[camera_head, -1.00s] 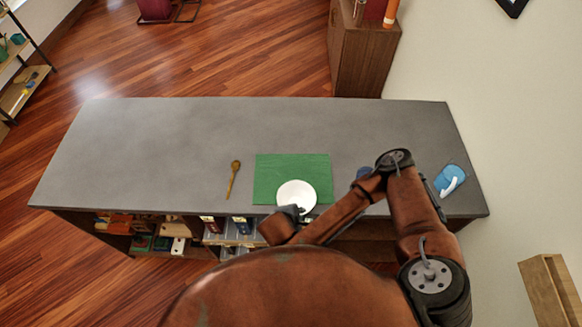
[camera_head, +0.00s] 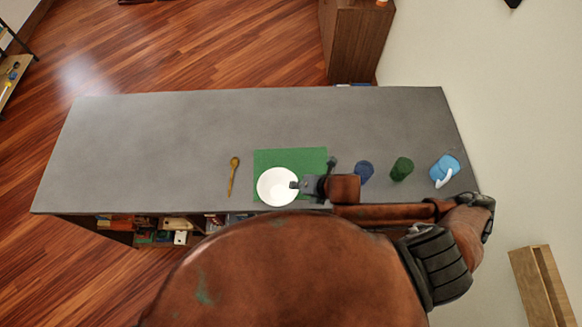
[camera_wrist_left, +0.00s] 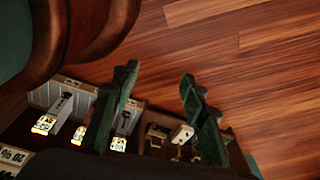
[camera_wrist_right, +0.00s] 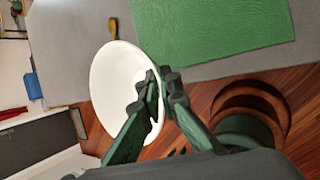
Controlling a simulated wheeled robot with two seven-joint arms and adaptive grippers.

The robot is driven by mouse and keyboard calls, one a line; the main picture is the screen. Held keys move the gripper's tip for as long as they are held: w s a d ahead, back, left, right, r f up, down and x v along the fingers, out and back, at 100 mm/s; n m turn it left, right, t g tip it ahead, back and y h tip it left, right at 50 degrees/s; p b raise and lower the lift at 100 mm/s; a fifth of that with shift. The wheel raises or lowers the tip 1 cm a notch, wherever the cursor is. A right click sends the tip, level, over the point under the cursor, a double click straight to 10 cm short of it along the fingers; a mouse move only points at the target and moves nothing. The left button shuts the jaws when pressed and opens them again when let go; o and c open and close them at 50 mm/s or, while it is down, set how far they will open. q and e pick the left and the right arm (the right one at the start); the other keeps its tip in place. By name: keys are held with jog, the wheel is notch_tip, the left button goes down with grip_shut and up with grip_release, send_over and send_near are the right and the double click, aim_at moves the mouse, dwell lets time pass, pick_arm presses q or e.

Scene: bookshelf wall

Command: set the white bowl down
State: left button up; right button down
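The white bowl (camera_head: 276,187) shows at the front left part of the green mat (camera_head: 300,158) in the head view. In the right wrist view the bowl (camera_wrist_right: 112,80) is tilted in the picture, and the mat (camera_wrist_right: 210,28) lies beyond it. My right gripper (camera_head: 297,185) is shut on the bowl's right rim; its fingers (camera_wrist_right: 160,88) pinch the rim in the right wrist view. Whether the bowl touches the mat I cannot tell. My left gripper (camera_wrist_left: 160,85) is open and empty, with its fingers wide apart, near the shelves under the counter.
A wooden spoon (camera_head: 233,176) lies left of the mat on the grey counter (camera_head: 150,140). A blue cup (camera_head: 364,172), a green cup (camera_head: 402,168) and a light blue item with a white handle (camera_head: 444,170) stand to the right. The counter's left half is mostly clear.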

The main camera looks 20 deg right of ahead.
jog(key=shift+w+a+r, duration=0.1)
jog(key=shift+a+r, duration=0.15)
jog(key=shift+w+f+b, duration=0.1)
jog(key=shift+w+b, duration=0.05)
jog(key=shift+b, duration=0.15)
jog(key=shift+w+d+f+b, duration=0.35)
jog(key=shift+w+f+b, duration=0.15)
jog(key=shift+w+b, duration=0.45)
jog(key=w+d+f+p, duration=0.2)
jog(key=w+d, duration=0.1)
jog(key=w, duration=0.3)
send_over(296, 172)
jog(key=f, duration=0.3)
jog(key=f+p, duration=0.1)
jog(key=f, duration=0.1)
jog(key=shift+s+a+f, duration=0.2)
jog(key=shift+s+f, duration=0.05)
jog(key=shift+s, duration=0.05)
jog(key=shift+w+d+f, duration=0.1)
jog(key=shift+w+f, duration=0.25)
jog(key=shift+f, duration=0.15)
notch_tip(296, 172, down, 3)
jog(key=shift+w+f, duration=0.1)
pick_arm(q)
jog(key=shift+s+r, duration=0.4)
jog(key=shift+r, duration=0.05)
pick_arm(e)
jog(key=shift+f, duration=0.1)
